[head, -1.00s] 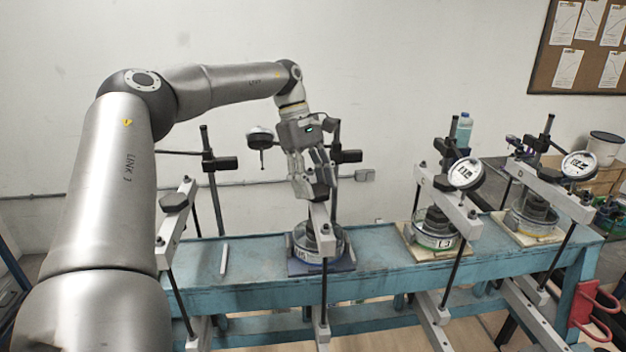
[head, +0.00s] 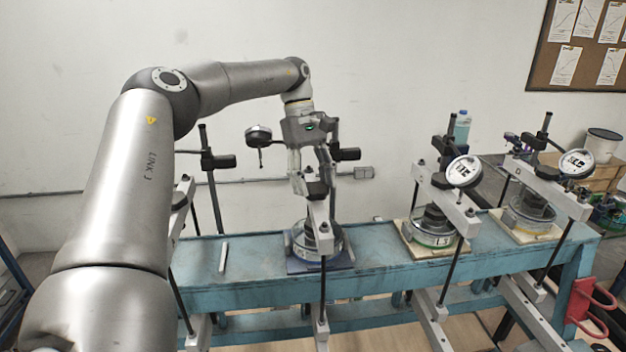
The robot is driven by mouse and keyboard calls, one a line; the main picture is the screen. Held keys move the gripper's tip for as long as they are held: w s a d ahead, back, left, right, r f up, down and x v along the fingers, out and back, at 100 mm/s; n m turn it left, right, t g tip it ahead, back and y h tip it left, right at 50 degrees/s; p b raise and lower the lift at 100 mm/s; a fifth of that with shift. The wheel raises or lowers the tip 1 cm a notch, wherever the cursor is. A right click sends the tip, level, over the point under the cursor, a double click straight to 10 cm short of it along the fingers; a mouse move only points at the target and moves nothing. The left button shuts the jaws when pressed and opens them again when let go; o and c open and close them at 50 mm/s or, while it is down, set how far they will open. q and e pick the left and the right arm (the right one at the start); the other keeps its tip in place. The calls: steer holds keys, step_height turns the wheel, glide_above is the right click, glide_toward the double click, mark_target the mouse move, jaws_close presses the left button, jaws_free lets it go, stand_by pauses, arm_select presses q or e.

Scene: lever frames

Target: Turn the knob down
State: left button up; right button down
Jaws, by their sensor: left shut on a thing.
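A dark knob (head: 316,189) sits on the light metal lever beam (head: 318,212) of the second loading frame from the left. My left gripper (head: 314,184) points down over it, with one finger on each side, shut on the knob. The fingers hide part of the knob's sides. Below the beam is a round clear cell (head: 318,243) on a blue-grey plate. My right gripper is not in view.
The frames stand along a blue bench (head: 255,278). A dial gauge (head: 258,136) is left of my gripper and a dark post clamp (head: 346,154) is close on its right. Two more frames with dial gauges (head: 463,171) stand at right. A loose bar (head: 223,257) lies on the bench.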

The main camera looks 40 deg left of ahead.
arm_select(q)
steer(key=o, duration=1)
steer(key=shift+o, duration=0.2)
steer(key=shift+r, duration=0.1)
steer(key=v, duration=0.7)
steer(key=shift+a, duration=0.1)
